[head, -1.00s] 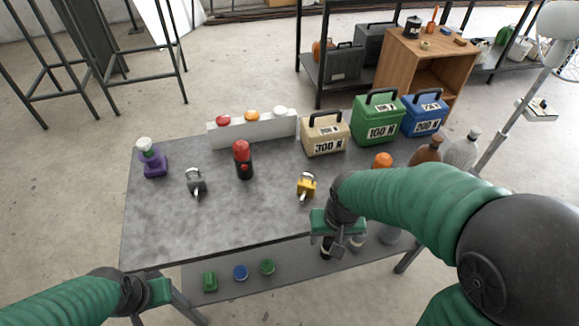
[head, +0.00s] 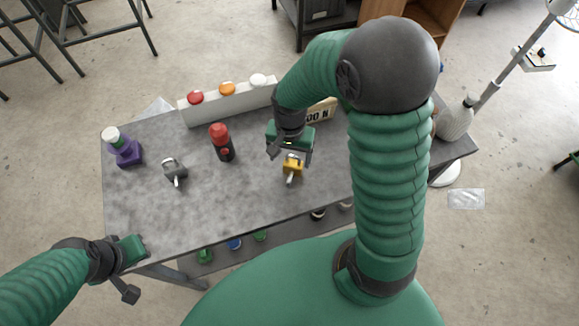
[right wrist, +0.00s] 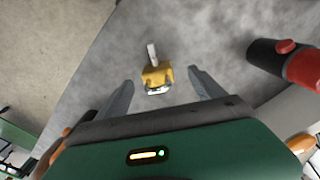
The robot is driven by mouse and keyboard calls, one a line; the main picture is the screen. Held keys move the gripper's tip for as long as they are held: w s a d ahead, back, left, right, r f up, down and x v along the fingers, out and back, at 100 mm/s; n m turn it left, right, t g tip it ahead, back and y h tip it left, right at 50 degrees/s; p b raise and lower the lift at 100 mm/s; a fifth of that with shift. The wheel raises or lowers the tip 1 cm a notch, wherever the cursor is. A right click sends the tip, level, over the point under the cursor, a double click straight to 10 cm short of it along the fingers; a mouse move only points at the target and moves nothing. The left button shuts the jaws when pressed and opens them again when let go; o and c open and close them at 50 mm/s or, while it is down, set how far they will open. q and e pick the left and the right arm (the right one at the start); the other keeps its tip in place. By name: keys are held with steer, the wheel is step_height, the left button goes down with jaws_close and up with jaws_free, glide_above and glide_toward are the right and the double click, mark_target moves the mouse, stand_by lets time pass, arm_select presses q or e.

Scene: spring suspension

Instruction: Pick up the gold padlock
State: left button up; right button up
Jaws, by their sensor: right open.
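The gold padlock (head: 293,166) lies on the grey table in the head view, with a silver piece pointing toward the table's front edge. My right gripper (head: 291,152) is over it, just behind it in the picture. In the right wrist view, the padlock (right wrist: 156,74) shows between the two spread fingers of the open right gripper (right wrist: 160,80), with clear gaps on both sides. I cannot tell how high the fingers are above the table. My left gripper (head: 138,268) is at the front left corner of the table, away from the padlock; its jaw opening is unclear.
Further left are a grey padlock (head: 174,169) and a purple object (head: 124,148). A white box with coloured buttons (head: 228,102) is behind. My right arm hides much of the table's right side.

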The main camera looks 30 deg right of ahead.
mark_target(293, 164)
steer(key=f, duration=0.1)
steer(key=d+f, duration=0.1)
steer(key=shift+w+d+f, duration=0.1)
steer(key=shift+w+f, duration=0.2)
steer(key=shift+w, duration=0.05)
steer(key=f, duration=0.4)
steer(key=shift+s+d, duration=0.25)
steer(key=shift+s, duration=0.15)
steer(key=shift+a+f, duration=0.2)
steer(key=shift+f, duration=0.05)
steer(key=shift+w+a, duration=0.15)
steer(key=shift+a, duration=0.25)
steer(key=shift+c, duration=2.1)
steer(key=shift+d, duration=0.35)
steer(key=c, duration=1.2)
arm_select(q)
steer(key=shift+w+d, duration=0.15)
steer(key=shift+d, duration=0.45)
arm_select(e)
steer(key=shift+a, duration=0.15)
jaws_close()
